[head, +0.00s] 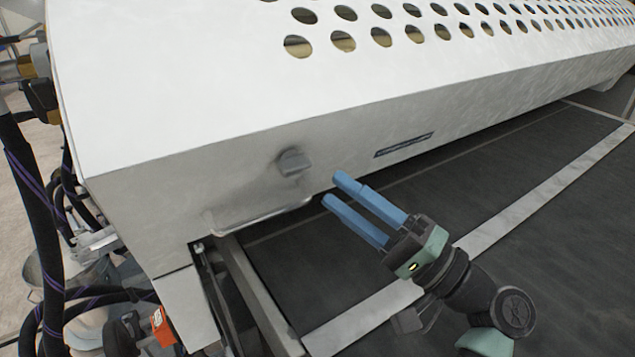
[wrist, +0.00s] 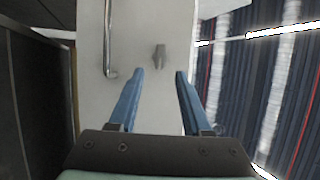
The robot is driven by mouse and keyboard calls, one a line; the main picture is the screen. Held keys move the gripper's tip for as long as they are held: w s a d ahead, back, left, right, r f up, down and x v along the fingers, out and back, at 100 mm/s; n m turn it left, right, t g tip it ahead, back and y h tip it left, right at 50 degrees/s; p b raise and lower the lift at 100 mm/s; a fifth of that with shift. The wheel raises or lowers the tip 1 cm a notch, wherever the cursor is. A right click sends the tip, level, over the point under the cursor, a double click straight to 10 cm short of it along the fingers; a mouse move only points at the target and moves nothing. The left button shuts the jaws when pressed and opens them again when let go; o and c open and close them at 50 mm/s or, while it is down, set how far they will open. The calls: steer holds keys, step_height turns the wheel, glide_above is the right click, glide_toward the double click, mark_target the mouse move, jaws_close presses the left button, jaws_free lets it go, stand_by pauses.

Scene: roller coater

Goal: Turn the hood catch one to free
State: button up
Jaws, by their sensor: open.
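The hood catch is a small grey knob (head: 293,162) on the front face of the white hood (head: 200,180). In the wrist view the catch (wrist: 159,57) lies ahead of the fingertips, between their lines. My gripper (head: 333,188) has two blue fingers, open and empty. It is to the right of and a little below the catch in the head view, apart from it. Nothing is between the fingers. The catch is seen whole in both views.
A bar handle (head: 262,218) runs along the hood's lower edge, left of my gripper; it also shows in the wrist view (wrist: 108,40). A dark label slot (head: 403,145) is to the right. Cables (head: 45,230) hang at the left. The dark bed (head: 480,210) lies below.

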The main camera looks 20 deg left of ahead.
steer(key=b+v, duration=0.1)
steer(key=v, duration=0.5)
steer(key=shift+d+f, duration=0.15)
steer(key=shift+d, duration=0.2)
steer(key=w+a+r+t+h+p, duration=0.1)
steer(key=w+r+t+h+p, duration=0.5)
steer(key=r+t+h, duration=0.55)
steer(key=s+d+r+t+h, duration=0.1)
steer(key=s+r+t+h, duration=0.2)
steer(key=r, duration=0.6)
steer(key=s+d+r+t+h+p, duration=0.1)
steer(key=s+d+r+t+h, duration=0.1)
steer(key=s+r, duration=0.6)
steer(key=s+d+r+n+t+h+p, duration=0.1)
steer(key=s+r+t+h, duration=0.4)
steer(key=r, duration=0.5)
steer(key=shift+s+d, duration=0.2)
steer(key=shift+s, duration=0.1)
steer(key=shift+r+t, duration=0.1)
steer(key=shift+t, duration=0.15)
